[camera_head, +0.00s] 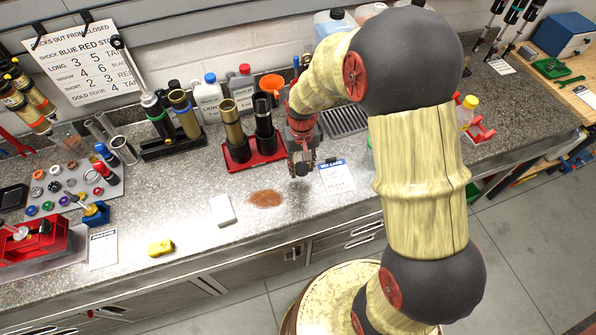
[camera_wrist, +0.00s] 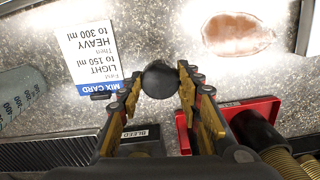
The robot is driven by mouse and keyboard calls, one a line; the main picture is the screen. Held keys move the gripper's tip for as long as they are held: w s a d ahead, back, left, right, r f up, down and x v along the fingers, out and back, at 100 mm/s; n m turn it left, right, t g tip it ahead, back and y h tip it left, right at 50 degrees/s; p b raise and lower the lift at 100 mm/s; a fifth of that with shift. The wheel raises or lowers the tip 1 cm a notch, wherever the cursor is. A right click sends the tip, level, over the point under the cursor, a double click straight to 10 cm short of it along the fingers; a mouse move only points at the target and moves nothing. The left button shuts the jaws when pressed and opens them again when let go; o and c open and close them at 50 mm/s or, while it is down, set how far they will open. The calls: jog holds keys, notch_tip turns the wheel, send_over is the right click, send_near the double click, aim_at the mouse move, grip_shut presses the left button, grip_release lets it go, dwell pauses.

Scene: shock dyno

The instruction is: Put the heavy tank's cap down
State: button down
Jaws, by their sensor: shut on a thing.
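My gripper (camera_head: 301,160) is over the bench (camera_head: 190,195), behind the brown spill. In the wrist view my gripper (camera_wrist: 159,84) is shut on a round black cap (camera_wrist: 160,79), which sits between the two fingertips. The cap seems to be above the bench surface, but the gap is hard to judge. In the head view the cap is small and dark, barely told from the fingers. I cannot tell which tank it comes from; pale plastic tanks (camera_head: 328,24) at the back are partly hidden by my arm.
A mix card (camera_head: 337,177) lies right of the gripper; it also shows in the wrist view (camera_wrist: 92,50). A red tray (camera_head: 262,160) with tall cylinders stands to the left. A drip grille (camera_head: 345,121) is behind. A brown spill (camera_head: 266,199) and a white block (camera_head: 222,210) lie in front.

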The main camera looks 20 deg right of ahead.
aim_at(298, 178)
jog(key=shift+w+a+f, duration=0.25)
jog(key=shift+w+f, duration=0.55)
jog(key=shift+f, duration=1.75)
jog(key=shift+f+b, duration=0.5)
jog(key=shift+f, duration=0.15)
jog(key=c, duration=1.3)
grip_release()
jog(key=shift+o, duration=0.3)
